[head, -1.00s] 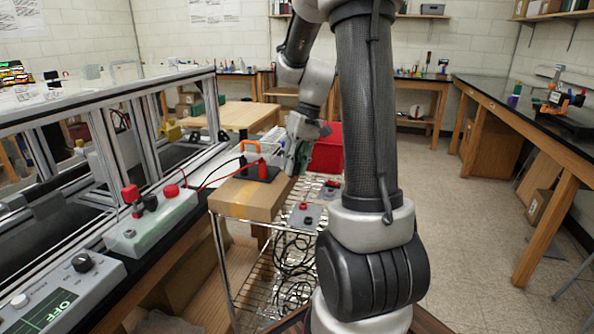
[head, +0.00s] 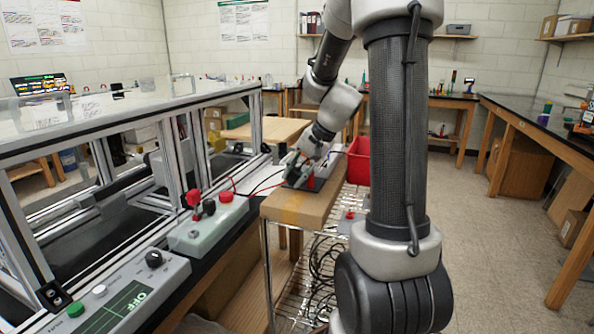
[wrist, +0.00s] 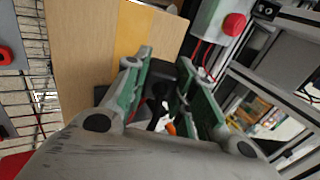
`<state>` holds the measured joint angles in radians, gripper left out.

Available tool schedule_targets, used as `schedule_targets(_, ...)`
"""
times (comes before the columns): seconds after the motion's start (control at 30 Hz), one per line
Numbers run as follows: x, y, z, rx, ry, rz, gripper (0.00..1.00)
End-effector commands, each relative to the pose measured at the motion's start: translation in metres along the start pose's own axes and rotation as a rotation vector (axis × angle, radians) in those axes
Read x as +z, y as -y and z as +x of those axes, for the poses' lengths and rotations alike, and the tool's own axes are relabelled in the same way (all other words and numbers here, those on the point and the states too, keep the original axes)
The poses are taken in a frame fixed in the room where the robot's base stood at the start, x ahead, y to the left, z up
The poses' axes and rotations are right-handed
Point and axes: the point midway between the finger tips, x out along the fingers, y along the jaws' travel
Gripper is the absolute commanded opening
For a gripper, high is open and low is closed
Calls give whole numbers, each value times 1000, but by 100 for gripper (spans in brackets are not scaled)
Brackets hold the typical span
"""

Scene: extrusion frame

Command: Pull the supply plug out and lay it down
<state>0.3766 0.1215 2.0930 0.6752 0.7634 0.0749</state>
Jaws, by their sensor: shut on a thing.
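My gripper (head: 292,168) reaches down to the dark block on the cardboard box (head: 300,207) in the head view. In the wrist view, the green-padded fingers of my gripper (wrist: 165,72) are closed around a dark plug (wrist: 159,90), which I take for the supply plug. The fingers hide much of it, and I cannot tell whether it is still seated. A dark block (wrist: 163,70) shows beyond the fingertips, and a red part of it (head: 318,184) shows beside the gripper in the head view.
A grey control box with a red button (head: 227,197) and a panel reading OFF (head: 128,297) stand on the bench at left, beside the extrusion frame (head: 187,150). Red leads (wrist: 207,58) run towards the block. A wire cart (head: 297,262) supports the cardboard box. A red bin (head: 359,160) stands behind.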

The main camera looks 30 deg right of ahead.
Motion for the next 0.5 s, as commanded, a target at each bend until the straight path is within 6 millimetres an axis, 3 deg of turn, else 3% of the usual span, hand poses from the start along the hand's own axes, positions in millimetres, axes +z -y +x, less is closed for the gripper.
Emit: schedule_targets(0.5, 0, -22, 37, 2, 0, -2, 0)
